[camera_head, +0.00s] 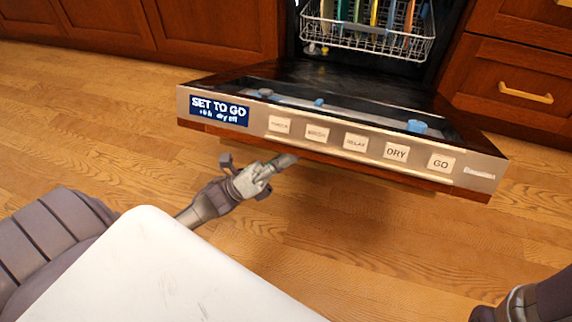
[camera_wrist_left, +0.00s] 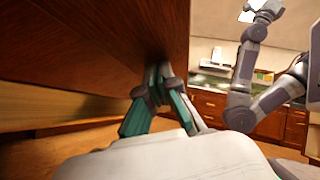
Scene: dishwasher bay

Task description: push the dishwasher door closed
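The dishwasher door (camera_head: 345,137) is lowered and open, with its steel control strip facing me. Its wooden outer panel fills the upper left of the left wrist view (camera_wrist_left: 80,45). My left gripper (camera_head: 288,160) is at the lower front edge of the door, left of its middle, with its tips partly under the edge. In the left wrist view its fingers (camera_wrist_left: 159,73) come together against or very near the wooden panel; contact is not certain. It looks shut and holds nothing. Only part of my right arm shows at the lower right; its gripper does not show clearly.
The dish rack (camera_head: 370,38) with several colourful plates sits inside the dishwasher behind the door. Wooden cabinets (camera_head: 170,27) stand to the left, and drawers with a brass handle (camera_head: 525,92) to the right. The wooden floor in front is clear.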

